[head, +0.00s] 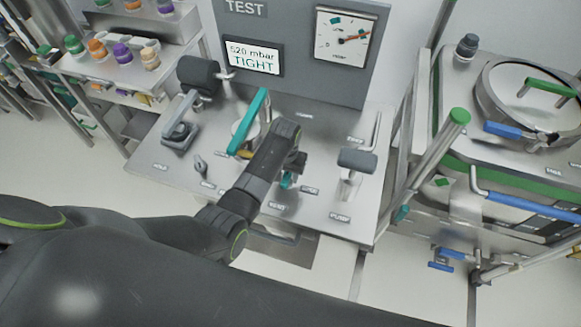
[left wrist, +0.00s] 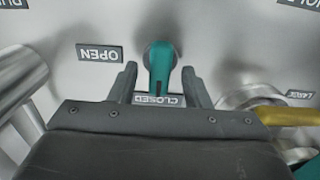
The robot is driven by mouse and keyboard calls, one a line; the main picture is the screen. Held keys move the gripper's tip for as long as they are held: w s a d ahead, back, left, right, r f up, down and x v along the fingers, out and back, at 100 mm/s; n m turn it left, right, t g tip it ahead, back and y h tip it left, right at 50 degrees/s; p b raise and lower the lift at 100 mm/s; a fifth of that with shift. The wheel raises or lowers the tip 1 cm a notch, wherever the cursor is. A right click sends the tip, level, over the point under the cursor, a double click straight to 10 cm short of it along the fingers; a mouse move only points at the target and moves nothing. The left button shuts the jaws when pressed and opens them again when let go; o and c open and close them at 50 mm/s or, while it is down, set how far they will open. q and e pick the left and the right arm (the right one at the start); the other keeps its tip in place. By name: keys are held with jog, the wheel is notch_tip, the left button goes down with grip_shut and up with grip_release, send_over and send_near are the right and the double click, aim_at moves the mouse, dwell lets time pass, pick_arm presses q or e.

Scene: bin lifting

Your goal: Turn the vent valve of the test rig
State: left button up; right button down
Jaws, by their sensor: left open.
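The teal vent valve handle (left wrist: 161,68) shows in the left wrist view, its lever pointing down the picture at the CLOSED plate (left wrist: 158,99). The OPEN plate (left wrist: 99,53) is to its left. In the head view only a small teal part of the handle (head: 286,181) shows beside my left gripper (head: 296,168); the rest is hidden behind it. My left gripper is open. In the left wrist view its two fingers (left wrist: 159,84) stand on either side of the lever end, with gaps to it. My right gripper is in neither view.
The test rig bench (head: 325,215) carries a longer teal lever (head: 249,122), a grey-headed post (head: 357,161) and a clamp (head: 180,132). Its display (head: 253,57) reads 520 mbar TIGHT, beside a dial gauge (head: 343,35). A yellow handle (left wrist: 289,116) lies right of my fingers.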

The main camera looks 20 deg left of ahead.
pick_arm(q)
jog(key=shift+f, duration=0.25)
jog(key=shift+s, duration=0.1)
jog(key=shift+s+r, duration=0.1)
jog(key=shift+c, duration=0.2)
jog(key=shift+c, duration=1.1)
grip_shut()
